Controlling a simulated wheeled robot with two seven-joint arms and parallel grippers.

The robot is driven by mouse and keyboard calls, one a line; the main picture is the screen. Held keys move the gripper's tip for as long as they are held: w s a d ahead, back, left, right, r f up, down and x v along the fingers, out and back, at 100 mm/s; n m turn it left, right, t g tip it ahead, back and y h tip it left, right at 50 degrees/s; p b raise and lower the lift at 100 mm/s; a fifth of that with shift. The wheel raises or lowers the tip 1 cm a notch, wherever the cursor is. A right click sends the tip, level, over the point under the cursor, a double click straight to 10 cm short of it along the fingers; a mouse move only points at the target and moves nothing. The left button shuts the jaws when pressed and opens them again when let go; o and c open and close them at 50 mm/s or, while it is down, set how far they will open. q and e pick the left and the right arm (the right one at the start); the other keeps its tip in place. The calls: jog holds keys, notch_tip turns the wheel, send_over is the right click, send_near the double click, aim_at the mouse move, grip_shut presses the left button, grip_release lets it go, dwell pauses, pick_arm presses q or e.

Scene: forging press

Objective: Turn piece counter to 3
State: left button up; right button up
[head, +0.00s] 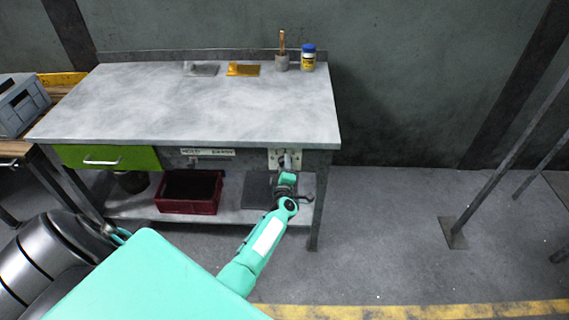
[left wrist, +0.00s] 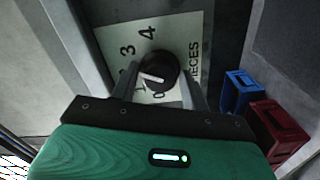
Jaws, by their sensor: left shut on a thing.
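The piece counter is a round black knob (left wrist: 158,73) on a white plate (left wrist: 180,40) with the printed numbers 0 to 4 and the word PIECES. Its white pointer mark lies toward the left, on the side of the low numbers; a finger hides part of them, so I cannot tell the exact number. The plate (head: 274,156) also shows on the bench's front right in the head view. My left gripper (left wrist: 160,88) is shut on the knob, one finger on each side. In the head view the left gripper (head: 288,166) reaches up to the plate. My right gripper is not in view.
The grey workbench (head: 200,105) carries a brush in a pot (head: 282,62), a blue-capped jar (head: 308,60) and two small plates. A green drawer (head: 110,158) and a dark red bin (head: 189,192) are at left. The floor at right is clear up to a metal post.

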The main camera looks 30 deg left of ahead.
pick_arm(q)
jog(key=shift+m+p, duration=0.5)
jog(key=shift+m, duration=0.6)
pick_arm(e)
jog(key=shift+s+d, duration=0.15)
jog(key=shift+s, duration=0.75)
pick_arm(q)
jog(key=shift+f, duration=0.1)
jog(key=o, duration=0.8)
jog(key=v, duration=1.4)
jog(key=shift+a, duration=0.1)
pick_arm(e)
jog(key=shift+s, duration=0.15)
